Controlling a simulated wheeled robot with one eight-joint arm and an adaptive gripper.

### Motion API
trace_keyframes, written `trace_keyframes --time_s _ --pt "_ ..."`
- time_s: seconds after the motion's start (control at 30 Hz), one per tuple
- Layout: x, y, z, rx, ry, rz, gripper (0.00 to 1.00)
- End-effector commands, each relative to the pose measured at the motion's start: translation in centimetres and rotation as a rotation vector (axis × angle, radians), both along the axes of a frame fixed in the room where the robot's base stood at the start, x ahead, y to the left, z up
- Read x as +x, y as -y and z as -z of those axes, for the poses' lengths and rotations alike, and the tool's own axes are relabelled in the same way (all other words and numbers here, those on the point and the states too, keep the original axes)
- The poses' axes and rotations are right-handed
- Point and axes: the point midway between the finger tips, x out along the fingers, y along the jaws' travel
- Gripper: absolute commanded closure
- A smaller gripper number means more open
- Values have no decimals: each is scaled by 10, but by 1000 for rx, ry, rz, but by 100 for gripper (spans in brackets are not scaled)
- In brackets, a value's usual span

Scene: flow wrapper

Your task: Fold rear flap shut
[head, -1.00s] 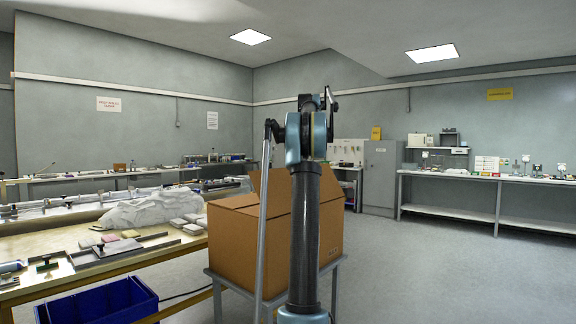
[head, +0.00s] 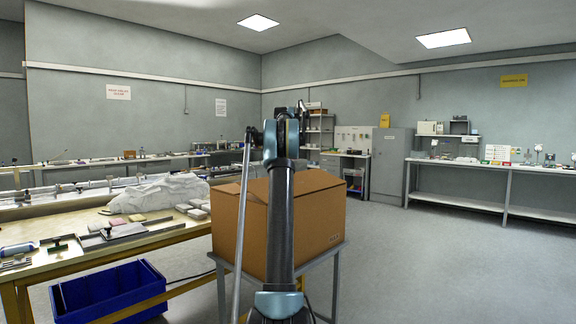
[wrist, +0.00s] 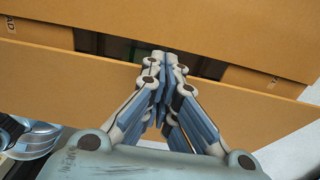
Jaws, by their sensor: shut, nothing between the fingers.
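A brown cardboard box (head: 228,232) stands on a small grey table, partly hidden behind my arm in the head view. In the wrist view, one brown flap (wrist: 70,88) runs across the middle under my gripper. Another cardboard panel (wrist: 200,25) lies beyond it, with a dark gap (wrist: 118,46) between them. My gripper (wrist: 163,62) is shut and empty, its fingertips over the near flap's edge by the gap. Whether they touch the flap is unclear. The head view does not clearly show my gripper.
A workbench (head: 150,242) with tools and a white bundle (head: 160,193) stands to the left. A blue bin (head: 108,296) sits below its edge. A grey cabinet (head: 392,165) and a long bench (head: 460,168) stand at the back right. The floor (head: 430,265) on the right is clear.

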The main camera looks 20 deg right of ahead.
Motion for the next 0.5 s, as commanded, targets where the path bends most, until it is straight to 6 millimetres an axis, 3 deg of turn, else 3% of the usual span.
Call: trace_keyframes --time_s 0.2,0.5 --pt "9 -5 26 0 0 -1 100" --pt "13 -6 44 0 0 0 100"
